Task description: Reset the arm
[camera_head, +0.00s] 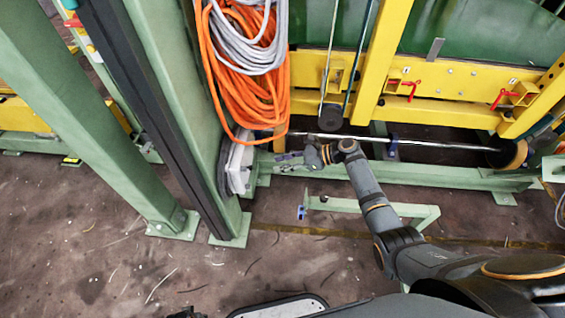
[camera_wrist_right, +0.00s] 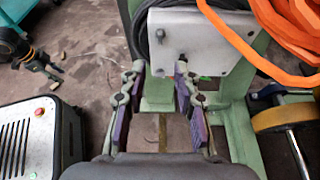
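My right arm (camera_head: 375,205) reaches from the lower right of the head view toward the green post. Its gripper (camera_head: 288,162) is beside the pale box on the post, below the orange cable. In the right wrist view, the right gripper (camera_wrist_right: 158,100) has its two purple-padded fingers apart with nothing between them. The pale box (camera_wrist_right: 200,40) is just beyond the fingertips; I cannot tell whether they touch it. The box also shows edge-on in the head view (camera_head: 238,165). A dark gripper, apparently my left one (camera_wrist_right: 52,72), is small at the left of the wrist view; its fingers are unclear.
Coiled orange cable (camera_head: 245,95) and grey cable (camera_head: 240,45) hang on the green post (camera_head: 175,90). A yellow frame (camera_head: 450,75) and a metal shaft (camera_head: 430,143) are at the back. A low green bracket (camera_head: 425,217) stands near my right arm. The floor at lower left is open.

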